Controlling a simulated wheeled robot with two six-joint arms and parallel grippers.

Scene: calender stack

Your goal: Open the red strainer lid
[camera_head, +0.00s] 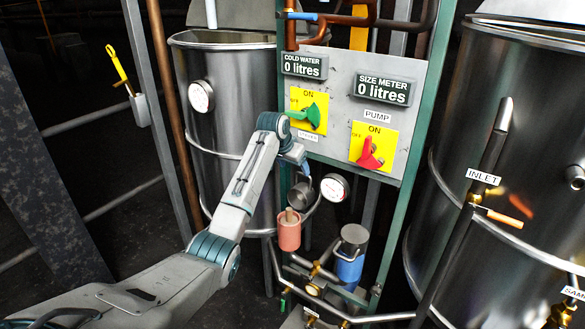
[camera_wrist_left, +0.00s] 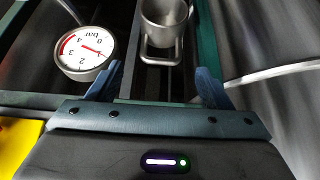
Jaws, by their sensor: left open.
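The red strainer (camera_head: 289,232) is a salmon-red cylinder with a tan knob or handle on top, low in the pipework below the control panel in the head view. I cannot tell whether its lid is shut. It does not show in the left wrist view. My left gripper (camera_head: 302,162) is above it, just under the panel's lower edge, partly hidden by its own wrist. In the left wrist view its two blue fingers (camera_wrist_left: 158,82) are spread apart with nothing held between them. My right gripper is not in view.
A metal cup (camera_head: 301,194) and a pressure gauge (camera_head: 334,187) sit close below my left gripper; the wrist view shows both cup (camera_wrist_left: 164,22) and gauge (camera_wrist_left: 86,48). A blue strainer (camera_head: 350,262) stands right of the red one. Steel tanks flank the panel (camera_head: 350,100).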

